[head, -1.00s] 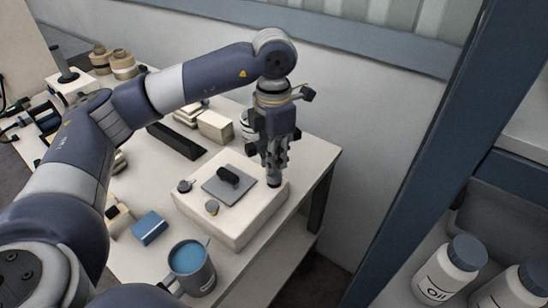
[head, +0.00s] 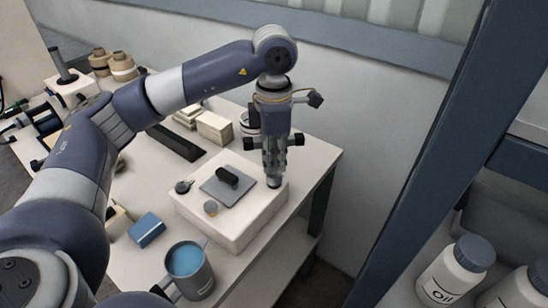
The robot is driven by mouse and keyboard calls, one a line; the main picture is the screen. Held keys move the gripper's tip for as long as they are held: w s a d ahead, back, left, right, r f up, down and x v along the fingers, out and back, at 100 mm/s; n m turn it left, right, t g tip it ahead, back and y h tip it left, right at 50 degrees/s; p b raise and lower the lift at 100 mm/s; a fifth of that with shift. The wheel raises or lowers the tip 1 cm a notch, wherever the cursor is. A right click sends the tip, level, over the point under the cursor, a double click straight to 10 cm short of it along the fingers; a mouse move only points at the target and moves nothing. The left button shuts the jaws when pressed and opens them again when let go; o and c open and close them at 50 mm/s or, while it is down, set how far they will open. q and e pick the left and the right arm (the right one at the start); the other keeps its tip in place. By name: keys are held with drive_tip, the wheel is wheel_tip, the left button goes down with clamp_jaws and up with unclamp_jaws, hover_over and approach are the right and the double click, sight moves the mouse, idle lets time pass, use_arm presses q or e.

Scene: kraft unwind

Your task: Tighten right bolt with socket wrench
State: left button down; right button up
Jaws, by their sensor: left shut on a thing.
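My left gripper (head: 274,160) points straight down over the right corner of a white block (head: 240,232). It is shut on the socket wrench (head: 250,143), whose dark bar sticks out on both sides of the fingers. A short dark cylinder (head: 273,182) sits under the fingertips at the block's top. I cannot tell whether it is the socket or the bolt's head; the right bolt is otherwise hidden. A grey plate (head: 217,194) with a black handle lies on the block. Other bolt-like knobs show at its left (head: 183,187) and front (head: 211,208). My right gripper is out of view.
A black bar (head: 177,142) and pale boxes (head: 214,127) lie behind. White oil bottles (head: 452,275) stand on a shelf at the right. The wall is close behind the table.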

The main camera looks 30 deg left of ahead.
use_arm(q)
drive_tip(key=shift+m+b, duration=0.35)
drive_tip(key=shift+m, duration=0.75)
drive_tip(key=shift+f+m+b, duration=0.1)
drive_tip(key=shift+m+b, duration=0.35)
drive_tip(key=shift+m, duration=0.75)
drive_tip(key=shift+m+b, duration=0.4)
drive_tip(key=shift+m, duration=0.4)
